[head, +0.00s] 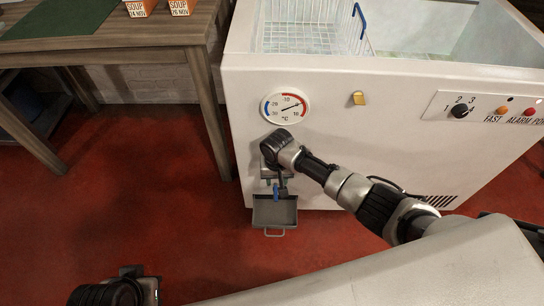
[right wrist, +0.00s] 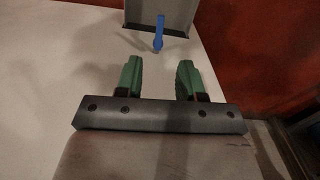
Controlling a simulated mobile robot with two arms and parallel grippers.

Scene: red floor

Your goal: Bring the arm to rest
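My right arm reaches across the front of the white chest freezer (head: 340,110). My right gripper (head: 276,179) points down close to the freezer front, just above a blue drain tap (head: 276,193). In the right wrist view the green fingers of the right gripper (right wrist: 160,78) stand apart with nothing between them. The blue tap (right wrist: 158,35) lies beyond the fingertips. A grey drip tray (head: 275,212) with a wire handle is below the tap. It also shows in the right wrist view (right wrist: 178,15). Part of my left arm's end (head: 125,288) shows at the bottom left; its fingers cannot be made out.
A wooden table (head: 120,47) with soup boxes (head: 180,7) stands at the left. The freezer is open on top, with a wire basket (head: 305,35) inside. A dial thermometer (head: 284,108) and a control panel (head: 485,107) are on its front. Red floor (head: 120,190) is clear between table and freezer.

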